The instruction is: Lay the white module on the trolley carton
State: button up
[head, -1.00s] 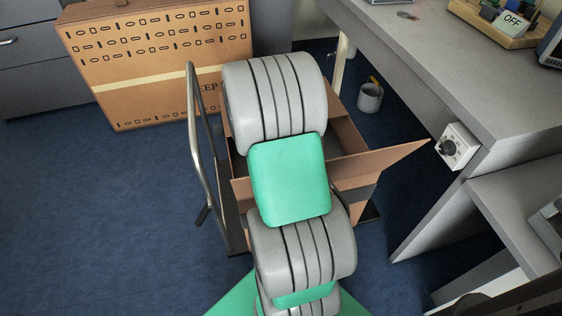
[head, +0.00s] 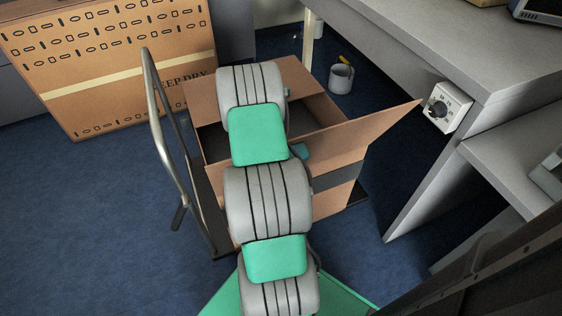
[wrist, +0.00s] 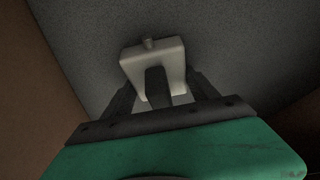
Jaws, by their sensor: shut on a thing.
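The white module (wrist: 150,62), a pale U-shaped piece with a small knob on top, is between the dark fingers of my gripper (wrist: 160,84) in the wrist view. My gripper is shut on it. A grey speckled surface lies behind the module; I cannot tell whether they touch. The open trolley carton (head: 338,142) stands on the trolley in the head view, flaps spread. Its brown board seems to show at the left of the wrist view (wrist: 35,95). In the head view my arm reaches over the carton and hides my gripper and the module.
The trolley's metal handle (head: 163,130) rises left of the carton. A big printed carton (head: 110,65) stands behind it. A grey desk (head: 440,45) with a white dial box (head: 446,107) is at the right. A grey mug (head: 341,78) stands on the floor. Blue floor is clear at left.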

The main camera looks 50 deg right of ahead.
jog(key=shift+r, duration=0.15)
jog(key=shift+f, duration=0.2)
jog(key=o, duration=1.7)
jog(key=shift+c, duration=0.2)
jog(key=p+v, duration=0.3)
jog(key=v, duration=0.9)
jog(key=shift+r, duration=0.15)
